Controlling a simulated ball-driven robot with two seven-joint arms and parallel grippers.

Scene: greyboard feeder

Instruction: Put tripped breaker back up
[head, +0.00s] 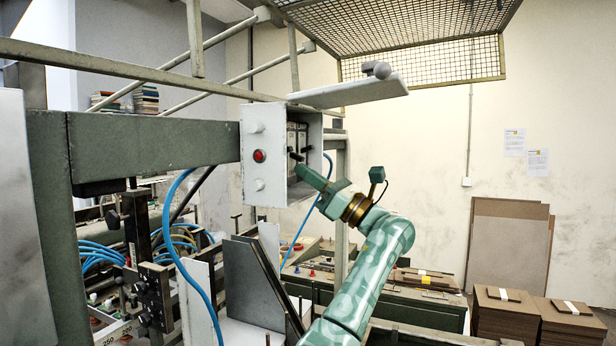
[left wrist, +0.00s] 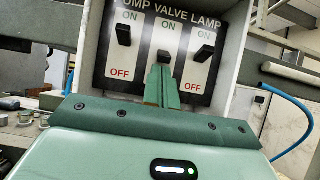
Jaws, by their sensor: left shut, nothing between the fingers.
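The breaker box (head: 268,190) is an open white box on the machine's beam, with a red button (head: 259,156) on its side. In the left wrist view its panel (left wrist: 186,28) carries three dark levers under PUMP, VALVE and LAMP. The pump lever (left wrist: 123,35) and lamp lever (left wrist: 204,53) sit high, near ON. The valve lever (left wrist: 165,57) sits lower than these and is partly hidden by my fingers. My left gripper (head: 297,158) is shut and empty, its fingertips (left wrist: 161,76) at or just below the valve lever. Contact cannot be told. The valve's OFF mark is hidden.
The box's raised flap (head: 350,92) juts out above my left gripper. A wire-mesh guard (head: 425,62) hangs higher up. A blue hose (left wrist: 293,108) runs beside the box. Stacked boards (head: 500,318) stand at the lower right.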

